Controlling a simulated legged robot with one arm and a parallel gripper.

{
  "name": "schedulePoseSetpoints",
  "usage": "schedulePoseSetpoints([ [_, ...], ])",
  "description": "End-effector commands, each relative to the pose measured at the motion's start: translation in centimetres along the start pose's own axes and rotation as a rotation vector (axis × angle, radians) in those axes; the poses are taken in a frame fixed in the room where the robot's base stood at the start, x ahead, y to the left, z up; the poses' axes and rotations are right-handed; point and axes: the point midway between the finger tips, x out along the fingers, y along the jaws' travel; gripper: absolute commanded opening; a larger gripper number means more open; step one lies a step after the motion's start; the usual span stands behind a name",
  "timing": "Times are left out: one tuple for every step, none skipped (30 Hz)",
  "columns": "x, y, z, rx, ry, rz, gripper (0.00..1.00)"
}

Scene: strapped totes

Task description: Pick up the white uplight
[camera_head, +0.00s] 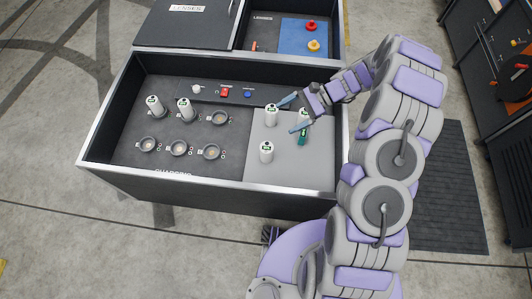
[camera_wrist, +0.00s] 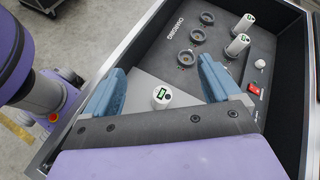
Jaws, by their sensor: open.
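Several white cylinders with small green displays, which look like the uplights, stand in the open tote. In the wrist view, one uplight (camera_wrist: 162,97) shows between the fingers, apart from both.
The tote's wall (camera_head: 200,184) rings the work area. Empty round sockets (camera_head: 179,148) sit in the charging area. A panel carries a red switch (camera_head: 225,91) and a blue knob (camera_head: 248,93). A dark green item (camera_head: 302,138) lies on the pad by my gripper.

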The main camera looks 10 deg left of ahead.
Motion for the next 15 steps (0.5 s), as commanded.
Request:
schedulePoseSetpoints([
  [0.9, 0.3, -2.1, 0.037, -0.016, -0.017, 0.9],
  [1.2, 0.3, -3.1, 0.056, -0.022, -0.031, 0.9],
  [1.7, 0.4, -4.5, 0.081, -0.029, -0.047, 0.9],
  [2.1, 0.5, -5.6, 0.101, -0.035, -0.06, 0.9],
  [2.5, 0.6, -6.6, 0.12, -0.04, -0.071, 0.9],
  [3.1, 0.9, -8.0, 0.148, -0.049, -0.086, 0.9],
  [3.5, 1.1, -9.0, 0.167, -0.054, -0.096, 0.9],
  [3.9, 1.3, -10.1, 0.185, -0.057, -0.108, 0.9],
  [4.5, 1.7, -11.5, 0.211, -0.063, -0.121, 0.9],
  [4.9, 2.0, -12.5, 0.229, -0.068, -0.132, 0.9],
  [5.3, 2.4, -13.4, 0.247, -0.072, -0.142, 0.9],
  [5.8, 2.9, -14.7, 0.273, -0.077, -0.153, 0.9],
  [6.1, 3.2, -15.5, 0.288, -0.079, -0.163, 0.9],
  [6.4, 3.5, -16.3, 0.302, -0.081, -0.171, 0.9],
  [6.8, 4.1, -17.3, 0.322, -0.084, -0.181, 0.9],
])
